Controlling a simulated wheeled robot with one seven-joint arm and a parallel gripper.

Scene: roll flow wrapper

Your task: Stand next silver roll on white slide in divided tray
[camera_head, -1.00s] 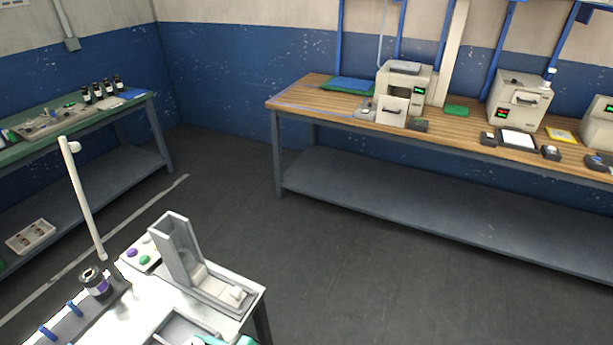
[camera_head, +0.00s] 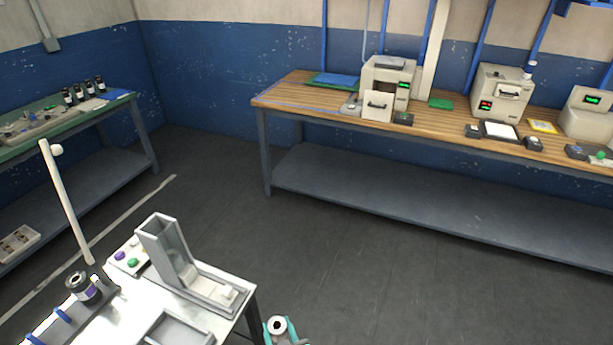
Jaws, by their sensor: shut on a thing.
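My gripper (camera_head: 284,333) shows at the bottom edge, right of the work table, with teal parts partly cut off by the frame. It is shut on a silver roll (camera_head: 277,325), a pale ring with a dark centre facing up. The roll is off to the right of the table and apart from it. A grey tray with low walls (camera_head: 150,335) lies at the table's front and is cut off below; its dividers and contents cannot be made out. A pale slide piece (camera_head: 200,279) lies at the foot of a tall grey chute (camera_head: 166,247).
The metal table (camera_head: 125,305) also carries a panel with purple and green buttons (camera_head: 127,258), a dark spool (camera_head: 83,287), blue rods (camera_head: 62,314) and a white post (camera_head: 65,200). A wooden bench (camera_head: 330,97) stands behind. The floor between is clear.

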